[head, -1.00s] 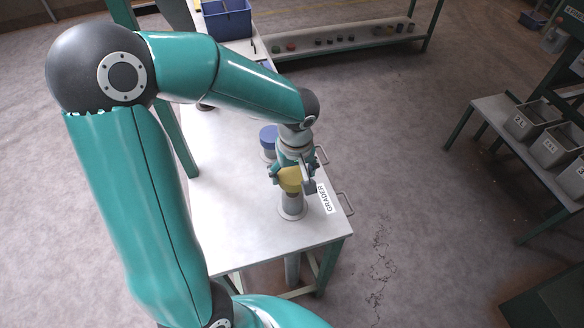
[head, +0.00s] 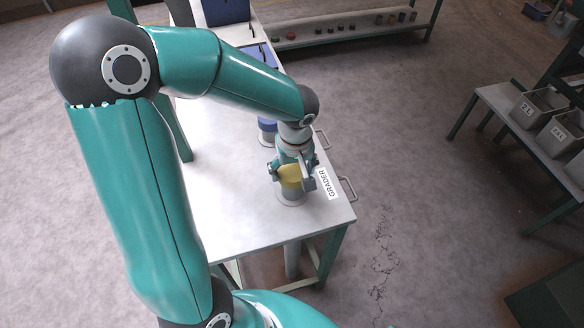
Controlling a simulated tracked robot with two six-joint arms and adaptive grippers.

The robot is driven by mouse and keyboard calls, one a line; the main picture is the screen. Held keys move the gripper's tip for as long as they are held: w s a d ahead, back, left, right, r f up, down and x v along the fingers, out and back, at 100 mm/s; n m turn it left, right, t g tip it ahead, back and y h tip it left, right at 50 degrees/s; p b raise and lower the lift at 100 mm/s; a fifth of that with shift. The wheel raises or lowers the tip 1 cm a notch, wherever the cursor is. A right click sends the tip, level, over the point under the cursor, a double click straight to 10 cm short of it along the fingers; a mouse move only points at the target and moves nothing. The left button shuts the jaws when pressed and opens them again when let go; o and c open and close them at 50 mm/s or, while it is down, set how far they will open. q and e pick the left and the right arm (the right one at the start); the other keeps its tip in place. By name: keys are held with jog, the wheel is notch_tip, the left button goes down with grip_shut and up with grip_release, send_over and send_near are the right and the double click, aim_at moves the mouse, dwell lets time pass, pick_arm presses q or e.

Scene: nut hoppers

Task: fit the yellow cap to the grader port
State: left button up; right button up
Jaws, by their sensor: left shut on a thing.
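The yellow cap (head: 290,174) is held by my left gripper (head: 293,173), which is shut on it and points down. The grader port (head: 291,194) is a short grey upright pipe on the white table, beside the GRADER label (head: 327,183). The cap is at the top of the port. I cannot tell whether it is seated or just above, as the gripper hides part of it. My right gripper is not in view.
A blue-capped port (head: 267,127) stands behind the gripper on the same white table (head: 240,215). Handles (head: 347,188) stick out at the table's right edge. A low shelf with small caps (head: 345,27) is at the back. Grey bins (head: 538,108) stand on a bench at right.

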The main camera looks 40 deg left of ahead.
pick_arm(q)
jog(key=shift+f, duration=0.25)
jog(key=o, duration=0.9)
jog(key=shift+r, duration=0.1)
jog(key=r, duration=0.4)
jog(key=d+r, duration=0.1)
jog(key=r, duration=0.6)
jog(key=shift+s+d+r, duration=0.15)
jog(key=shift+s+r, duration=0.15)
jog(key=shift+r, duration=0.05)
